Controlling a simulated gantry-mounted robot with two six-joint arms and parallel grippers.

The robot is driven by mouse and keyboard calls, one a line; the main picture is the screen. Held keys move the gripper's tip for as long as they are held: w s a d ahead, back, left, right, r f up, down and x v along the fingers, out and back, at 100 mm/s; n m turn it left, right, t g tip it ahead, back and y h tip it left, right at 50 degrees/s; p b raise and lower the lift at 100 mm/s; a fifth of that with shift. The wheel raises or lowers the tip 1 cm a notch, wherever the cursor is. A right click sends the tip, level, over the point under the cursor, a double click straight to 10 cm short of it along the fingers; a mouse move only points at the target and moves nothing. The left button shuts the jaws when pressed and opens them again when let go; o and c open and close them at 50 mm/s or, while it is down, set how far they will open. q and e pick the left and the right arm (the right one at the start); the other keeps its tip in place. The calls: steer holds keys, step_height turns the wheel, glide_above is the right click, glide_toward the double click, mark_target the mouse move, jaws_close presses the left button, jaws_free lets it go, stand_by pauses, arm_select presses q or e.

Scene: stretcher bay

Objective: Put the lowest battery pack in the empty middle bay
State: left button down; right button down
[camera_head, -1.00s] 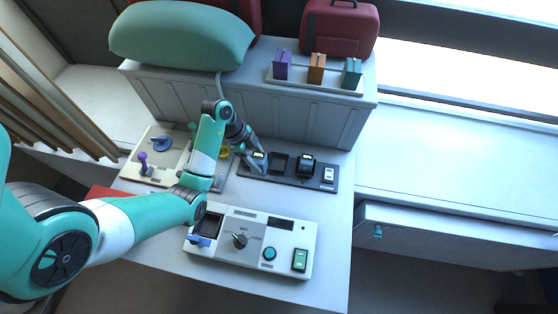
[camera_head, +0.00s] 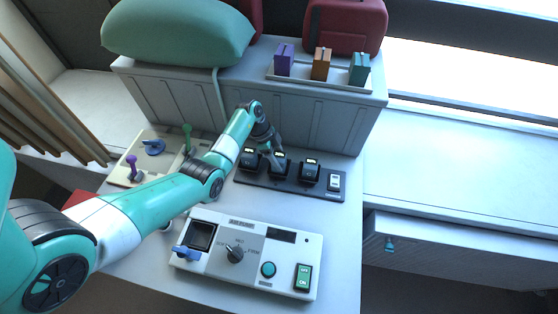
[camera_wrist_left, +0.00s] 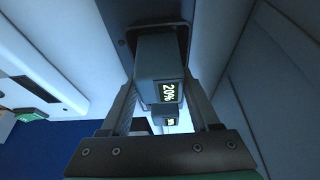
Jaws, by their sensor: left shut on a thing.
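A black charging dock (camera_head: 290,190) stands on the counter in the head view. A dark battery pack (camera_head: 249,161) with a lit display sits in its left bay and another (camera_head: 311,173) in its right bay. My left gripper (camera_head: 275,153) is at the middle bay, shut on a battery pack (camera_head: 281,156). In the left wrist view the held pack (camera_wrist_left: 160,60) lies between the fingers and its display reads 20%. I cannot tell whether it is fully seated, as the fingers partly cover it. My right gripper is not in view.
A white control panel (camera_head: 245,254) with a knob and buttons stands in front of the dock. A lever board (camera_head: 137,173) is left of the arm. Behind, a raised shelf holds a green cushion (camera_head: 178,38), a red case (camera_head: 345,27) and small coloured boxes. The right counter (camera_head: 460,160) is clear.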

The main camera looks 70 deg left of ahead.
arm_select(q)
steer(key=shift+a+f, duration=0.1)
steer(key=shift+f, duration=0.1)
steer(key=shift+f, duration=0.25)
steer(key=shift+c, duration=0.6)
jaws_free()
steer(key=p+v, duration=0.3)
steer(key=v, duration=0.9)
steer(key=shift+r+p, duration=0.35)
